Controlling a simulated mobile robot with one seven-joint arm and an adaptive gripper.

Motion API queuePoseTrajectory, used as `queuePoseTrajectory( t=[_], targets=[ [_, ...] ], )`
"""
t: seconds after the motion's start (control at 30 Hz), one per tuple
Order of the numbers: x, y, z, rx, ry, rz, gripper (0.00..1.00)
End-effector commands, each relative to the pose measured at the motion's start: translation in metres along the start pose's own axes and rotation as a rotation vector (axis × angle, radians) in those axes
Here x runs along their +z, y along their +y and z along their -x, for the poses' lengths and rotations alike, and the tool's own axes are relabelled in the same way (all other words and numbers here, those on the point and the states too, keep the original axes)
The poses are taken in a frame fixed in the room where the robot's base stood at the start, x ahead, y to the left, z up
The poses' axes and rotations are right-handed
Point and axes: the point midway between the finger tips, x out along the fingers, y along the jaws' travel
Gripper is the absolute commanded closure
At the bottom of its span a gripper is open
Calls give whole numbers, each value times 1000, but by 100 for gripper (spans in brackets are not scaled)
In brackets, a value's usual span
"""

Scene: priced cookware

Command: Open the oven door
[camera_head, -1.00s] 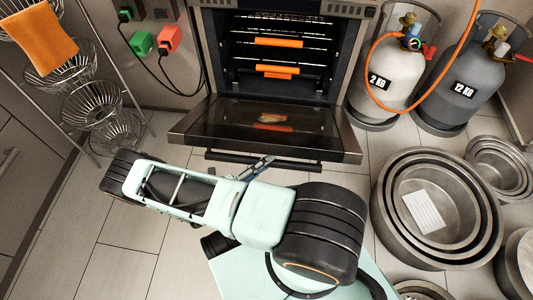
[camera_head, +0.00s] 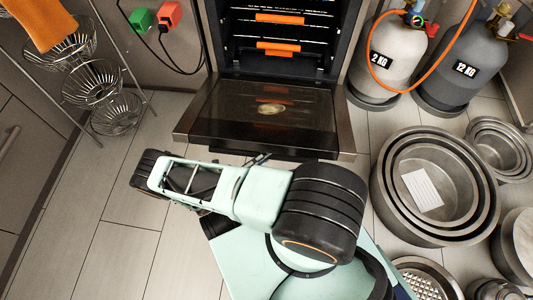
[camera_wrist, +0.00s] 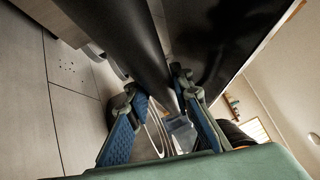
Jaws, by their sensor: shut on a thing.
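The oven door (camera_head: 262,112) hangs lowered below the lit oven cavity (camera_head: 275,40), its dark glass inner face turned up, close to level. The black bar handle (camera_wrist: 140,45) runs between my fingers in the wrist view. In the head view the handle is mostly hidden under the door's front edge. My gripper (camera_wrist: 152,108) is shut on the handle, its blue-padded fingers on either side of the bar. In the head view my arm covers most of the gripper.
Two gas cylinders (camera_head: 387,60) with an orange hose stand right of the oven. Nested round pans (camera_head: 385,200) lie on the floor at right. A wire basket stand (camera_head: 95,85) is at left, near red and green plugs (camera_head: 169,14). Floor tiles at lower left are clear.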

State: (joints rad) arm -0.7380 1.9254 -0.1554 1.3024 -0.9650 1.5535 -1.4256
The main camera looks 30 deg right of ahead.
Motion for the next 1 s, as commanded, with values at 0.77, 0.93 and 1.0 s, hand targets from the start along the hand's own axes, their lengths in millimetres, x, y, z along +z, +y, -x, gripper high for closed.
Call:
queuePoseTrajectory(
  t=[0.77,0.93,1.0],
  targets=[
    [1,1,33,4,-3,-3,61],
    [0,1,72,3,-3,-3,61],
    [0,1,86,3,-2,-3,61]
  ],
)
